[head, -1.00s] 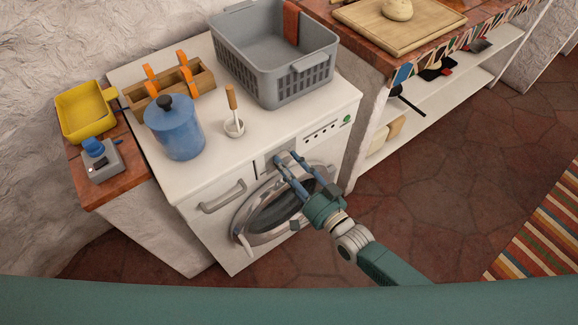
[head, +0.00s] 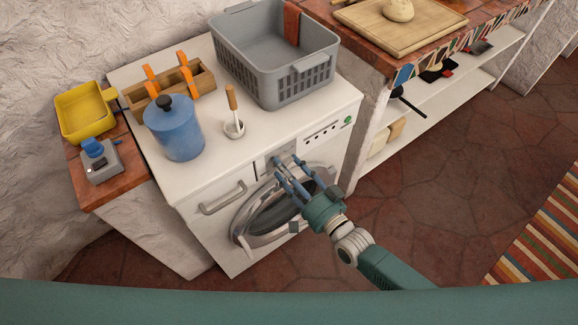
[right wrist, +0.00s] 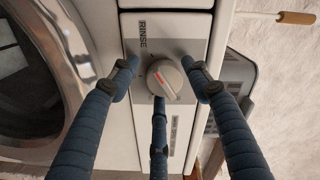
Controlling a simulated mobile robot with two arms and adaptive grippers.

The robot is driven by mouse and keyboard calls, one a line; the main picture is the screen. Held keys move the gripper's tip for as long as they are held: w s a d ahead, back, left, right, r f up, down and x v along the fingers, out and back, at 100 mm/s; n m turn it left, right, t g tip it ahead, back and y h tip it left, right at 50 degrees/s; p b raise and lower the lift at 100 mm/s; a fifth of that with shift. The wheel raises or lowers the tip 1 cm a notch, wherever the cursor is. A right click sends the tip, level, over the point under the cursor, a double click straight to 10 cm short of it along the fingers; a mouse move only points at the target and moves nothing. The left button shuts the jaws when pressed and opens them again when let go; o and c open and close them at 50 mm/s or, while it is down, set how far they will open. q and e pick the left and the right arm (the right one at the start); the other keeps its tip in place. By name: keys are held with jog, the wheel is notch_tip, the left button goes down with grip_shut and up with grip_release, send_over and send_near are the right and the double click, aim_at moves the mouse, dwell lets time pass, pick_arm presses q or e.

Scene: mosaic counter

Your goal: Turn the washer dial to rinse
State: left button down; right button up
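The white washer (head: 285,128) stands at the middle of the head view. The word RINSE (right wrist: 143,34) is printed sideways on the panel, above and left of the dial. My right gripper (right wrist: 161,75) has its three fingers spread around the dial, with gaps visible at the sides. In the head view the right gripper (head: 284,172) is at the panel and the dial is hard to make out. My left gripper is out of view.
The round washer door (head: 246,226) lies just below the fingers.

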jog(key=shift+o, duration=0.3)
jog(key=shift+a, duration=0.1)
jog(key=v, duration=1.2)
jog(key=s+d+f+n+g+h, duration=0.15)
jog(key=d+f, duration=0.25)
jog(key=f, duration=0.5)
jog(key=s+d+f+n+g+h, duration=0.1)
jog(key=s+d+f+g+h, duration=0.2)
jog(key=f, duration=0.7)
jog(key=s+d+f+n+g+h, duration=0.1)
jog(key=d+f+n+h, duration=0.15)
jog(key=d+f, duration=0.45)
jog(key=s+d+f+g+h, duration=0.1)
jog(key=s+f+g, duration=0.1)
jog(key=s+f, duration=0.4)
jog(key=s+d+f+n+g+h, duration=0.1)
jog(key=s+f+g, duration=0.2)
jog(key=s, duration=1)
jog(key=s+d+f+n+g+h, duration=0.1)
jog(key=s+f+g, duration=0.2)
jog(key=s+f, duration=0.6)
jog(key=shift+s+h, duration=0.3)
jog(key=shift+s, duration=0.45)
